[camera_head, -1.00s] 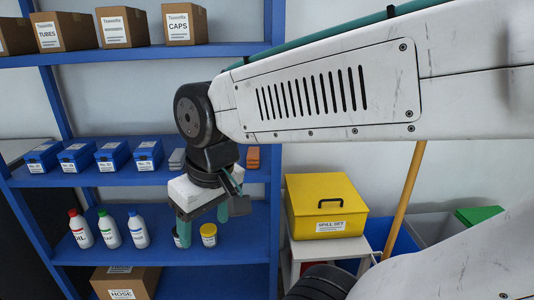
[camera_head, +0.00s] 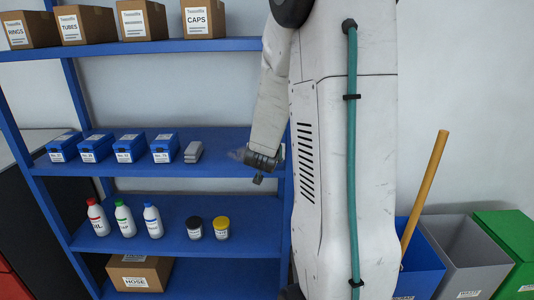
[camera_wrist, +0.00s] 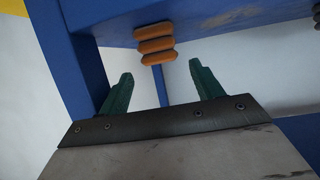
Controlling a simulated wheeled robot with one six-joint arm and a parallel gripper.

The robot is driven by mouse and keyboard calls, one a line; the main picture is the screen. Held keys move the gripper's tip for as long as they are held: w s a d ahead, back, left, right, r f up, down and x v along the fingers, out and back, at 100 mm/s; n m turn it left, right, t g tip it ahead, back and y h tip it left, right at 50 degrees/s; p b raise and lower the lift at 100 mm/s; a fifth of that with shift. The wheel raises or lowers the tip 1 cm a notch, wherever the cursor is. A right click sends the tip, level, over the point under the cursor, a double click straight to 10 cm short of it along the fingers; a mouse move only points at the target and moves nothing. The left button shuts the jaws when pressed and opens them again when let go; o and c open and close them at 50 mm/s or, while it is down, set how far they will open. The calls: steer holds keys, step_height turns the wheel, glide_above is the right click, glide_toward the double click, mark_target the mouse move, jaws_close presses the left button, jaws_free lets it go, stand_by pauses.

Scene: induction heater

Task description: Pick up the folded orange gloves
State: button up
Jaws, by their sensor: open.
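The folded orange gloves (camera_wrist: 155,43) show as a small stack of rounded orange layers at the edge of a blue shelf board (camera_wrist: 215,18), in the upper middle of the wrist view. My gripper (camera_wrist: 161,78) is open and empty, its two green fingers spread apart. The fingertips point toward the gloves, with a visible gap between them and the stack. In the head view my arm covers the right part of the middle shelf, and neither the gloves nor the fingers can be seen there.
A grey folded stack (camera_head: 194,152) lies beside several blue boxes (camera_head: 130,148) on the middle shelf. Bottles (camera_head: 125,221) and two jars (camera_head: 221,228) stand below. A blue post (camera_wrist: 84,70) rises left of my fingers. Bins (camera_head: 470,255) and a yellow pole (camera_head: 424,195) are at right.

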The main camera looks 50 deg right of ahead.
steer(key=x, duration=0.6)
steer(key=shift+w+f, duration=0.2)
steer(key=c, duration=1.1)
steer(key=shift+o, duration=0.2)
steer(key=shift+r, duration=0.1)
